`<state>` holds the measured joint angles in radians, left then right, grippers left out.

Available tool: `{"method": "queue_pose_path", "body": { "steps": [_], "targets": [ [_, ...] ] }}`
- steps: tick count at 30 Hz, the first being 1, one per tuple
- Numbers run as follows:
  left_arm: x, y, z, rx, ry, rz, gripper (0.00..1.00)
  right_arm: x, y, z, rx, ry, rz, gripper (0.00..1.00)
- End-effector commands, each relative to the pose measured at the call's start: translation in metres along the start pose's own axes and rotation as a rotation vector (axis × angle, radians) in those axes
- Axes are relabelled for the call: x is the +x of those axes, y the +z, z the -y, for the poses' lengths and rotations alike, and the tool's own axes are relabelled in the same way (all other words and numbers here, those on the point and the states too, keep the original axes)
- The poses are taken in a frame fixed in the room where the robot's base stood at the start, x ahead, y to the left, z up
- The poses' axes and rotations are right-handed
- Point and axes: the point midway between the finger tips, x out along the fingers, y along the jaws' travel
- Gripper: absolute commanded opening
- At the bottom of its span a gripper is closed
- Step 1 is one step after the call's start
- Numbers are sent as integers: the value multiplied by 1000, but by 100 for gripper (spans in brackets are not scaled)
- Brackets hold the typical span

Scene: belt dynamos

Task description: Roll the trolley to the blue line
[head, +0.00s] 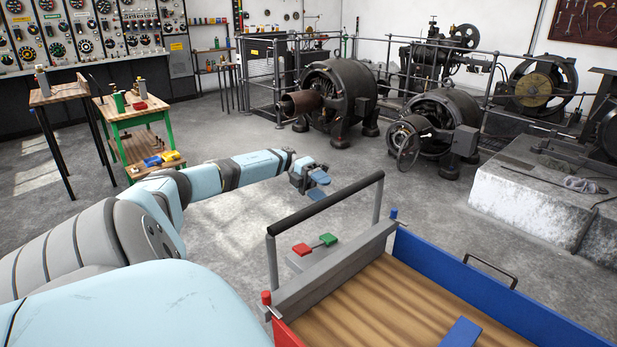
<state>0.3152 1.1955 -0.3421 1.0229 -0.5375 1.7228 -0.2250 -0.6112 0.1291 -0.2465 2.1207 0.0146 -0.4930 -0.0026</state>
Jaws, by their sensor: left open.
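The trolley (390,306) fills the lower right of the head view. It has a wooden deck, a blue side wall, a red wall piece and a grey end beam. A red pedal (302,249) and a green pedal (328,239) show below the bar. My left gripper (318,187) is open and empty, just above the bar in the picture and seemingly apart from it. My right gripper is out of view. I see no blue line on the visible floor.
A stone plinth (532,195) is at the right. A green-legged bench (133,115) and a stool-like table (58,92) stand at the left. The concrete floor (300,150) between them is clear.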

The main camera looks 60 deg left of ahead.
Motion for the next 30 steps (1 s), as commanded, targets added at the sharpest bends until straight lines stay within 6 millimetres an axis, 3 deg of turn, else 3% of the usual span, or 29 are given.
{"method": "queue_pose_path", "body": {
  "steps": [6, 11, 30],
  "targets": [
    [-46, 1, -1, 1, -2, 3, 55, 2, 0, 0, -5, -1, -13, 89],
    [-62, 1, -1, 1, -1, 1, 55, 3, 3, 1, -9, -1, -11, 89],
    [-68, 0, 0, 0, -1, -1, 55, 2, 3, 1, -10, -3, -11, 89]
  ]
}}
